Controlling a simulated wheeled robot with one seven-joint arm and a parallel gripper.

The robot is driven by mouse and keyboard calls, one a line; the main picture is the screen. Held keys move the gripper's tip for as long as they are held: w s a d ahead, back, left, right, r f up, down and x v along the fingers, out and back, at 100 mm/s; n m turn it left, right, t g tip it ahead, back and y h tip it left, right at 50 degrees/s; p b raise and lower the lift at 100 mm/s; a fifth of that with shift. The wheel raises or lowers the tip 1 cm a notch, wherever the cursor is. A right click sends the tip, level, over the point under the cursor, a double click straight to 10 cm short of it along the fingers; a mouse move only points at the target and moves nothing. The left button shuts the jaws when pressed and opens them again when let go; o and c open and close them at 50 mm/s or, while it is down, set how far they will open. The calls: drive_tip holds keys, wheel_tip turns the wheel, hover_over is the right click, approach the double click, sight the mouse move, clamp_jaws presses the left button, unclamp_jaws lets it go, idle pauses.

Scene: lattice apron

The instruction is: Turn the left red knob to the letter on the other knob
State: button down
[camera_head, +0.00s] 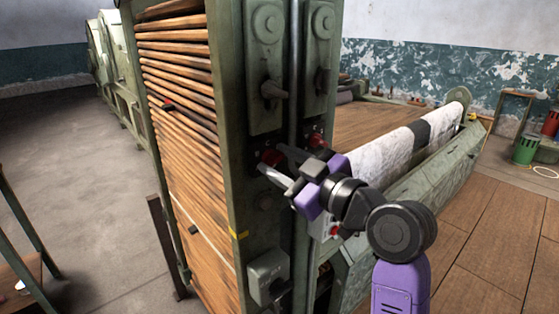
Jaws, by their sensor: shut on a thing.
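The left red knob (271,157) sits on a dark panel on the front post of the green machine. My gripper (274,163) is at this knob and shut on it; the fingers and gripper body cover part of the knob. A second red knob (317,141) sits to the right and a little higher, just above my gripper's body. Small light marks show around the knobs, but the letters are too small to read. I cannot tell which way either knob points.
Two levers (273,91) stick out above the knobs. A grey-green box (267,277) is fixed low on the post. Wooden slats (185,100) fill the machine's left side. A white roll (385,157) lies behind my arm. Open floor (80,180) is at the left.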

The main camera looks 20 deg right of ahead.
drive_tip(key=m+p, duration=0.3)
drive_tip(key=m, duration=0.3)
drive_tip(key=shift+d+r, duration=0.1)
drive_tip(key=shift+d, duration=0.05)
drive_tip(key=m+p, duration=0.3)
drive_tip(key=m, duration=0.2)
drive_tip(key=shift+w+d, duration=0.1)
idle(0.3)
drive_tip(key=c, duration=0.8)
unclamp_jaws()
drive_tip(key=shift+c, duration=0.2)
drive_tip(key=b+v, duration=0.1)
drive_tip(key=v, duration=0.6)
drive_tip(key=shift+s, duration=0.35)
